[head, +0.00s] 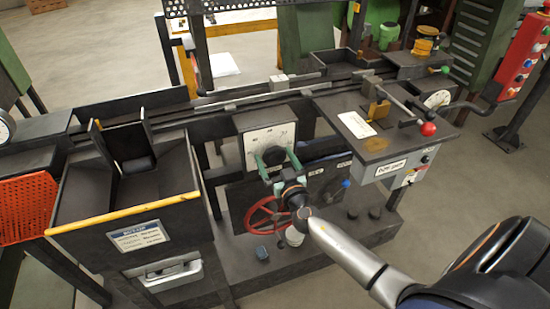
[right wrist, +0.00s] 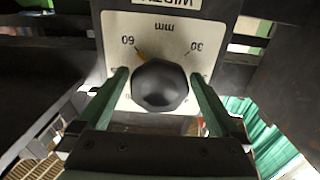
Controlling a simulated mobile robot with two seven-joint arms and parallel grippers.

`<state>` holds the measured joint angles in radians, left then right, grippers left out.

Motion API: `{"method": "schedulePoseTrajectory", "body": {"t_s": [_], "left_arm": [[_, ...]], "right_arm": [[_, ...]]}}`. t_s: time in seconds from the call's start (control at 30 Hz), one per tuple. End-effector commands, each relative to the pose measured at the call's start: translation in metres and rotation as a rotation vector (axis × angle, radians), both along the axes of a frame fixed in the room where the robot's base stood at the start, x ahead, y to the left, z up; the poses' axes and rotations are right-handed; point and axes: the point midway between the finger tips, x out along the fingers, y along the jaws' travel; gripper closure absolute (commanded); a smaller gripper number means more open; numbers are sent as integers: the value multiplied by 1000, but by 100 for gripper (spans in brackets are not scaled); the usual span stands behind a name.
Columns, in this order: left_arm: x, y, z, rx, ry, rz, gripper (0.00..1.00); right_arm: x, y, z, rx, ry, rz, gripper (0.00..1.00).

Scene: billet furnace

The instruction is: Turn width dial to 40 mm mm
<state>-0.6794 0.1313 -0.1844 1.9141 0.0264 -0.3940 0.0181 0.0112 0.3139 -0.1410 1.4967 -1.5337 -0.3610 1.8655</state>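The width dial is a black faceted knob (right wrist: 160,86) on a white scale plate (head: 251,140) marked in mm. In the right wrist view the plate appears upside down, with figures that look like 60 and 30. A small orange pointer mark (right wrist: 141,55) shows at the knob's edge, on the side of the figure that looks like 60. My right gripper (right wrist: 159,78) has its two green fingers on either side of the knob. A narrow gap seems to show beside each fingertip. My left gripper is not in view.
A red handwheel (head: 266,216) sits below the dial. A blue-knobbed lever (head: 346,183) is to its right. A red-knobbed lever (head: 428,129) stands on the right-hand table. A yellow-edged bin (head: 125,214) is at left. Rails run behind the dial plate.

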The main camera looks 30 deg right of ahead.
Motion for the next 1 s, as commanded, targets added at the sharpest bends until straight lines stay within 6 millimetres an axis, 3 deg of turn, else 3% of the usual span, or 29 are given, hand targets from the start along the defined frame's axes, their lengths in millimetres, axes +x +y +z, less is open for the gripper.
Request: {"method": "schedulePoseTrajectory", "body": {"t_s": [0.07,0.6,1.0], "left_arm": [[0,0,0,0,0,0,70],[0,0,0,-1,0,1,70],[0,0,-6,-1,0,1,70]], "right_arm": [[0,0,0,0,0,0,10],[0,0,0,0,0,-1,71],[-1,-1,-1,-69,17,-1,73]]}}
